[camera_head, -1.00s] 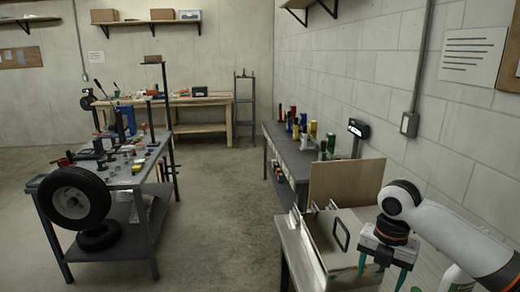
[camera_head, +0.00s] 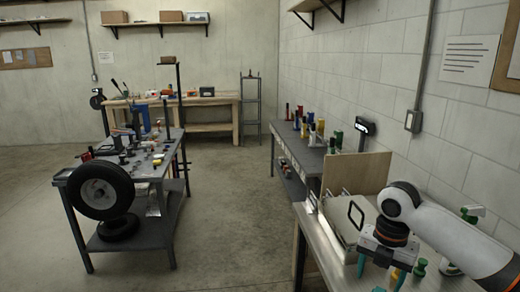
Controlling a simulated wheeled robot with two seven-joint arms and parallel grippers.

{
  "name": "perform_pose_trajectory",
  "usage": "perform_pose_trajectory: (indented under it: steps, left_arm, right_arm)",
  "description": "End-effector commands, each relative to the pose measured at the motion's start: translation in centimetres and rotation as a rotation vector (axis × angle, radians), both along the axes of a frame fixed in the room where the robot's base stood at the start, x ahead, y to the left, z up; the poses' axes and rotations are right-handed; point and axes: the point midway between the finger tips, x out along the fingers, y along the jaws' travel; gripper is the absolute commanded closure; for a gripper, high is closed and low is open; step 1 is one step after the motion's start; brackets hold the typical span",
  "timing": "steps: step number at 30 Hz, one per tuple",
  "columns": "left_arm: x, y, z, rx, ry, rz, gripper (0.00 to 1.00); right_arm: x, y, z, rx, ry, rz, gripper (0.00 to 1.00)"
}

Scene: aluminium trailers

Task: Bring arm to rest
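My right arm comes in from the right edge, and my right gripper (camera_head: 379,272) points down over the near right bench (camera_head: 312,232). Its two teal fingers are apart, and I see nothing held between them. The fingertips are close to the bottom edge of the picture, so their height above the bench top is hard to tell. My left arm and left gripper are not in view.
A pale box with a black handle (camera_head: 355,214) and an upright wooden board (camera_head: 357,173) stand beside my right gripper. Green-topped bottles (camera_head: 472,213) stand behind my arm. A cart with tyres (camera_head: 101,190) is at left. The middle floor (camera_head: 238,205) is clear.

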Motion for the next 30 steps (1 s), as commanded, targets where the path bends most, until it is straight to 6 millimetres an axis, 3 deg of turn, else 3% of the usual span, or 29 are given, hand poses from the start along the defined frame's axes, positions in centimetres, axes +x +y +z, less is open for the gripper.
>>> perform_pose_trajectory:
  steps: [6,13,17,24,30]
  left_arm:
    - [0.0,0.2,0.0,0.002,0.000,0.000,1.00]
    - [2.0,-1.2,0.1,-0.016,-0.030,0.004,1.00]
    - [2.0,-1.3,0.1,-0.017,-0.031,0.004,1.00]
    - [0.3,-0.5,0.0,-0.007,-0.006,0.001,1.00]
    - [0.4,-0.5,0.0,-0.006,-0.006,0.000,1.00]
  right_arm:
    - [-0.9,2.3,-2.9,0.011,-0.007,-0.049,0.33]
    - [-2.5,5.2,-6.5,0.042,-0.025,-0.146,0.33]
    - [-4.1,7.5,-9.0,0.080,-0.038,-0.232,0.33]
    - [-9.3,12.6,-14.4,0.224,-0.052,-0.574,0.33]
    - [-14.7,14.4,-17.4,0.364,-0.035,-1.050,0.33]
